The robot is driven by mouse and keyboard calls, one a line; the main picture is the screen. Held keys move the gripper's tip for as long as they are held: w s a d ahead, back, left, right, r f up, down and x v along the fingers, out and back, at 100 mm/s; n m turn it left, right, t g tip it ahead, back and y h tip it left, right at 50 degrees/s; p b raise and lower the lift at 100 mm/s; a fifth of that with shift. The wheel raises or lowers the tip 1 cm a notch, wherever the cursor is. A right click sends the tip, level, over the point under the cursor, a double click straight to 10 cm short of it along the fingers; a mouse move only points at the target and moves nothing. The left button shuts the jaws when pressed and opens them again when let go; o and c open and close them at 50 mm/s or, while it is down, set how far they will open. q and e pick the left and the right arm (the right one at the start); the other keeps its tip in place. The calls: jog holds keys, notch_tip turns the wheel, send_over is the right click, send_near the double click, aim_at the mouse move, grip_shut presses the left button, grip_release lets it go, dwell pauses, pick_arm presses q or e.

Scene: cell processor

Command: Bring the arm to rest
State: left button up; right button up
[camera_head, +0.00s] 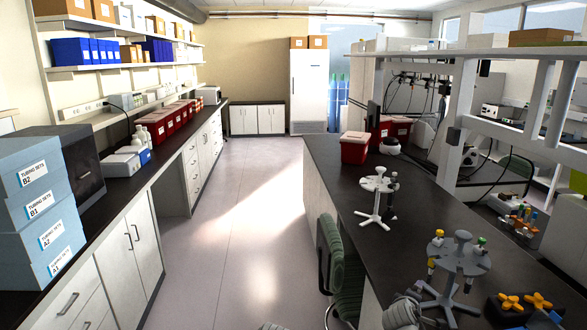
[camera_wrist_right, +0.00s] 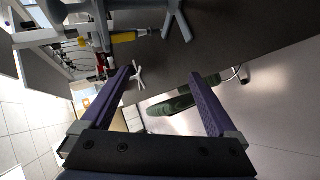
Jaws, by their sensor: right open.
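My right gripper (camera_wrist_right: 162,74) shows in the right wrist view with its two dark purple fingers spread wide apart. Nothing is held between them. Beyond the fingers are the dark bench top and the green chair (camera_wrist_right: 170,104). A grey pipette stand (camera_wrist_right: 175,18) with a yellow-marked pipette (camera_wrist_right: 124,38) is close above the left fingertip in that picture; I cannot tell the exact gap. In the head view a grey rounded part, probably of my arm, shows at the bottom edge by the near bench. My left gripper is in neither view.
On the right bench (camera_head: 345,190) stand a grey pipette stand (camera_head: 459,262), a white stand (camera_head: 377,195), a red box (camera_head: 355,147) and orange-knobbed items (camera_head: 525,300). A green chair (camera_head: 345,280) is beside it. The aisle floor (camera_head: 225,220) is clear.

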jog(key=s+a+f+m+g+y, duration=0.3)
jog(key=s+a+f+g, duration=0.2)
jog(key=s+a, duration=0.5)
jog(key=s+a+f+m+g+y, duration=0.2)
jog(key=s+a+f+g, duration=0.3)
jog(key=s+a, duration=0.6)
jog(key=a+f, duration=0.1)
jog(key=a, duration=0.5)
jog(key=shift+a+f+m+y, duration=0.15)
jog(key=shift+f+m+y, duration=0.05)
jog(key=shift+m+y, duration=0.2)
